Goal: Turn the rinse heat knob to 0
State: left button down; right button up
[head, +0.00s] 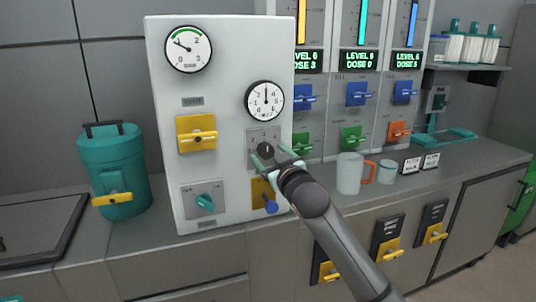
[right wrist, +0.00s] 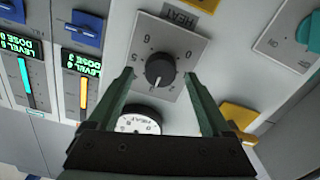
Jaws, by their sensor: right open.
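The heat knob (head: 265,150) is a small black round knob on a grey square plate on the white panel (head: 222,100). In the right wrist view the knob (right wrist: 160,70) shows close up, with numbers around it and a HEAT label on its plate. That view is turned over, and the knob's light mark appears to point toward the lower edge, on the gauge side. My right gripper (head: 271,154) is open in front of the plate. Its two fingers (right wrist: 159,75) stand on either side of the knob, apart from it. My left gripper is not in view.
A round gauge (head: 264,101) sits above the knob, its needle upright. A yellow-plated lever with a blue knob (head: 270,207) is below. A yellow handle (head: 197,133) and a teal switch (head: 205,203) are at the left. A clear jug (head: 349,173) stands right on the counter.

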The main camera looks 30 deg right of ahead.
jog(key=shift+x, duration=0.85)
jog(key=shift+c, duration=0.4)
grip_shut()
